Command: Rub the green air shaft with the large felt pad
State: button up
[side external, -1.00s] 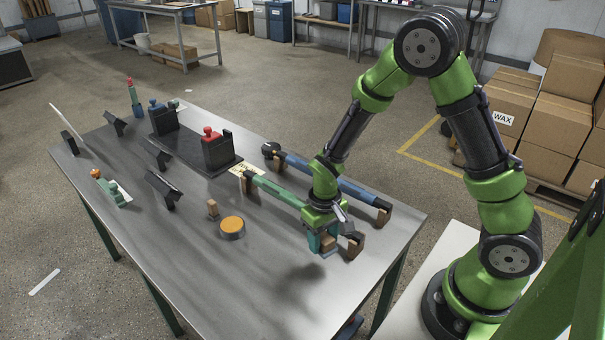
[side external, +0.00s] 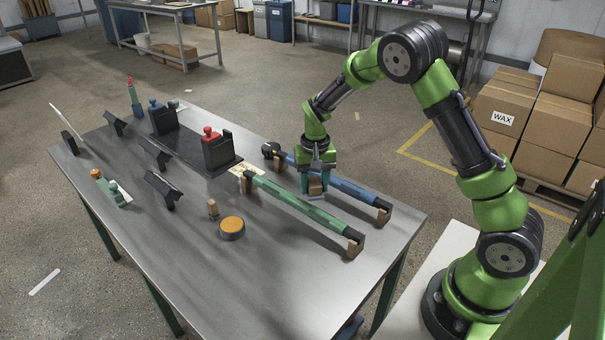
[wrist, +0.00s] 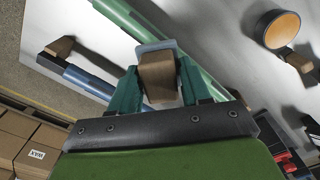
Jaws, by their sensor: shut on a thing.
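The green air shaft (side external: 295,209) lies across wooden cradles (side external: 355,243) on the table; it also crosses the wrist view (wrist: 118,14). My gripper (side external: 316,186) points down and is shut on the brown block handle (wrist: 158,78) of a felt pad. The pad's light blue-grey face (side external: 316,197) is at the bottom, also seen in the wrist view (wrist: 155,47). In the side view, the pad is between the green shaft and the blue shaft (side external: 350,188), near mid-length. In the wrist view it overlaps the green shaft's edge; I cannot tell whether they touch.
Red (side external: 210,134) and blue (side external: 157,104) topped items stand on dark holders farther back. The front table area is clear.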

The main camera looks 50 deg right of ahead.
aim_at(314, 208)
jog(key=shift+f, duration=2)
jog(key=shift+w+f, duration=0.15)
jog(key=shift+f, duration=0.35)
jog(key=shift+c, duration=0.4)
jog(key=shift+w+f, duration=0.1)
jog(key=shift+w, duration=4.15)
jog(key=shift+s, duration=4.5)
jog(key=shift+w+r, duration=0.1)
jog(key=shift+r, duration=4.05)
jog(key=shift+a, duration=0.1)
